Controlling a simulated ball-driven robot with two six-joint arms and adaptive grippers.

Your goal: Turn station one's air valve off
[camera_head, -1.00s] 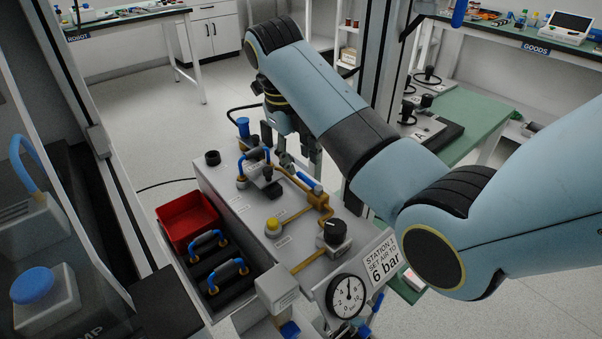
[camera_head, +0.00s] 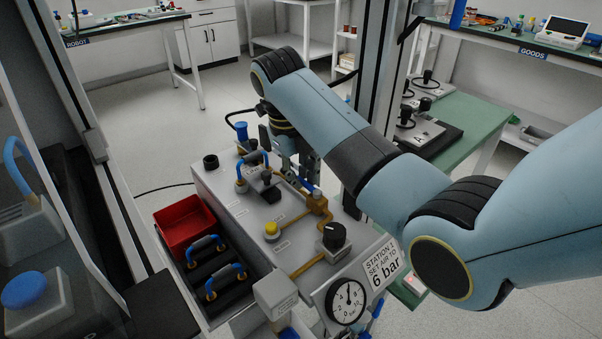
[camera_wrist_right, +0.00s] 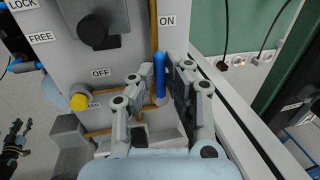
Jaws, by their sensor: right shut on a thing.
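Station one's panel (camera_head: 232,205) is a grey box with a brass pipe, a black knob (camera_head: 334,235) and a yellow button (camera_head: 272,230). The air valve's blue lever (camera_wrist_right: 160,75) lies in line with the brass pipe, on the side of the ON label (camera_wrist_right: 167,20). The OFF label (camera_wrist_right: 101,73) is to its left in the wrist view. My right gripper (camera_wrist_right: 160,80) is shut on the blue lever, one finger on each side. In the head view my right gripper (camera_head: 306,168) hides part of the lever.
A pressure gauge (camera_head: 346,301) and a "6 bar" sign (camera_head: 384,267) are at the panel's near end. Blue-handled connectors (camera_head: 226,280) and a red bin (camera_head: 184,226) stand at the left.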

